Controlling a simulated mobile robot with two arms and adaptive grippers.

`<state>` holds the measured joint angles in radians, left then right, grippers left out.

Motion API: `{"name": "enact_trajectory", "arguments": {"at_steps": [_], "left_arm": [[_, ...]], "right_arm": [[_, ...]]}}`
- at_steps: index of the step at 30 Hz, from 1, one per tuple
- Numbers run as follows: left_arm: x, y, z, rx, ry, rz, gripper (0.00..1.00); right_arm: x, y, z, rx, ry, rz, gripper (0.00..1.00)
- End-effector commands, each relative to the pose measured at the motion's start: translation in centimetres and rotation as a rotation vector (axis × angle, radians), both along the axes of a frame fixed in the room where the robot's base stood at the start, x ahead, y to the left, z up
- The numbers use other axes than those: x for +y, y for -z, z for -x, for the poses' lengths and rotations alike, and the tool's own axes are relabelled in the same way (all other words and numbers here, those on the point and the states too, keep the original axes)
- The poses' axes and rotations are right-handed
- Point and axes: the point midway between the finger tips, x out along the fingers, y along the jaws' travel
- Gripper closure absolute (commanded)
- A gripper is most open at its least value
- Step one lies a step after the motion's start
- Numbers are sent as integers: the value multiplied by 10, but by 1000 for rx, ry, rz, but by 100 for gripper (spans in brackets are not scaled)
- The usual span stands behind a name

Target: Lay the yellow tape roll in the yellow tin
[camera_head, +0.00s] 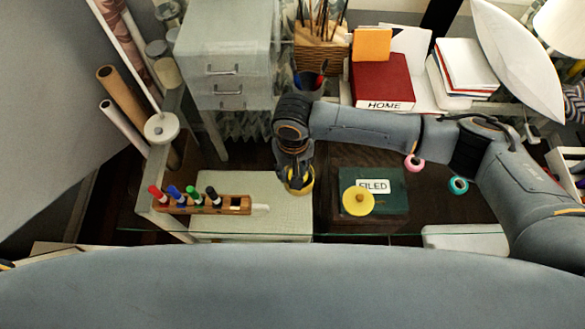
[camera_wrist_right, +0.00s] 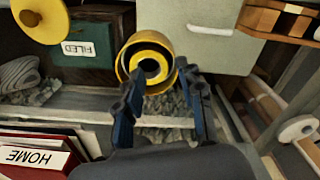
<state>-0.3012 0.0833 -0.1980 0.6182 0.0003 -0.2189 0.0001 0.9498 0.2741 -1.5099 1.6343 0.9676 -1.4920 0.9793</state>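The round yellow tin (camera_wrist_right: 124,66) stands at the edge of the pale cabinet top, and its rim also shows in the head view (camera_head: 308,187) beneath my gripper. A smaller yellow ring with a dark centre, seemingly the yellow tape roll (camera_wrist_right: 151,52), shows within the tin's rim. I cannot tell whether it rests on the bottom. My right gripper (camera_wrist_right: 163,80) is above the tin, its fingers apart on either side of the opening; I see nothing clamped between them. In the head view the arm hides part of the tin.
A yellow knobbed lid (camera_head: 358,201) lies on the green FILED box (camera_head: 388,181). Pink (camera_head: 414,163) and teal (camera_head: 458,185) tape rolls are farther right. A wooden marker rack (camera_head: 228,205) stands left of the tin. A red HOME binder (camera_head: 382,80) is behind.

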Motion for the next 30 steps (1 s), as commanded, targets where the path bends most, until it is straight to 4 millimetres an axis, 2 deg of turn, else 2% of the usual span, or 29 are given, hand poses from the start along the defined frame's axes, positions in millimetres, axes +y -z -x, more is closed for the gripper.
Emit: {"name": "enact_trajectory", "arguments": {"at_steps": [5, 12, 16, 21, 30], "left_arm": [[-2, 0, -1, -2, 1, 2, 59], [-3, 0, -1, -1, 1, 3, 59], [-3, 0, -2, -2, 1, 3, 59], [-3, 0, -2, -2, 1, 3, 59], [-4, 0, -2, -2, 1, 4, 59]], "right_arm": [[0, -29, 0, -2, -2, -3, 62], [0, -81, -1, -3, -1, -2, 62], [0, -101, -1, -2, -1, -2, 62], [-1, -114, 0, -2, 0, -1, 62], [-1, -116, 0, -1, 0, 0, 62]]}}
